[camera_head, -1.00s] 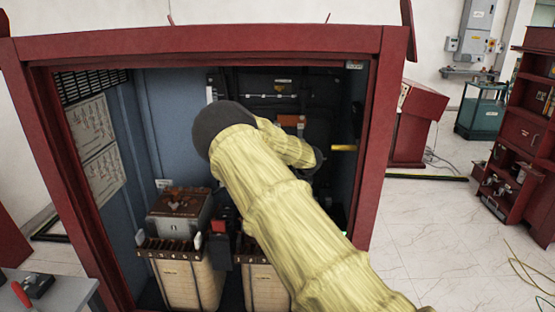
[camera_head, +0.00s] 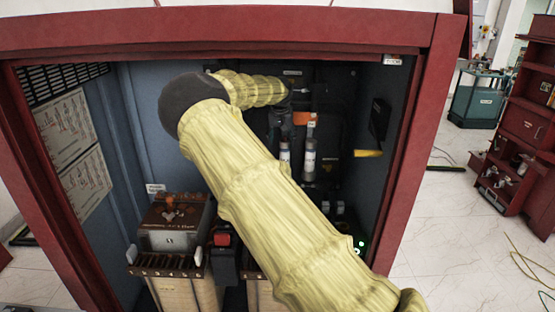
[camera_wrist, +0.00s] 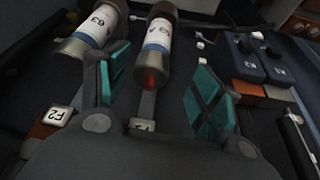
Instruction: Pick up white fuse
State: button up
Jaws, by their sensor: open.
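Two white fuses with metal end caps show in the wrist view. One white fuse (camera_wrist: 157,42) lies ahead between the two teal finger pads, with a reddish lower end; the other white fuse (camera_wrist: 94,27), marked 63, is to its left, beyond the left finger. In the head view, a white fuse (camera_head: 310,157) and a second white fuse (camera_head: 284,156) stand upright on the cabinet's back panel. My gripper (camera_wrist: 160,72) is open, and no fuse is visibly gripped. In the head view my gripper is dark and hard to make out near the panel.
The red cabinet frame (camera_head: 433,130) surrounds my arm. Blue switch blocks marked K2 (camera_wrist: 240,62) sit right of the gripper in the wrist view. A yellow handle (camera_head: 368,153) projects at the right wall. A transformer block (camera_head: 173,226) stands lower left.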

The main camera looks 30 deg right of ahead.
aim_at(284, 153)
jog(key=shift+s+d+f+p, duration=0.5)
jog(key=shift+s+d+f, duration=0.25)
jog(key=shift+f, duration=0.1)
jog(key=shift+s+d+f, duration=0.1)
jog(key=shift+s+d, duration=0.1)
jog(key=w+f+p, duration=0.1)
jog(key=w+f, duration=0.1)
jog(key=f, duration=0.1)
jog(key=w+f+p, duration=0.1)
jog(key=f, duration=0.1)
jog(key=shift+w+d+f+p, duration=0.1)
jog(key=shift+d+f+p, duration=0.05)
jog(key=shift+p, duration=0.2)
jog(key=shift+d+f, duration=0.1)
jog(key=shift+f, duration=0.15)
jog(key=shift+w+f, duration=0.2)
jog(key=shift+f, duration=0.25)
jog(key=shift+s+r, duration=0.2)
jog(key=c, duration=0.7)
jog(key=shift+w, duration=0.1)
jog(key=c, duration=0.7)
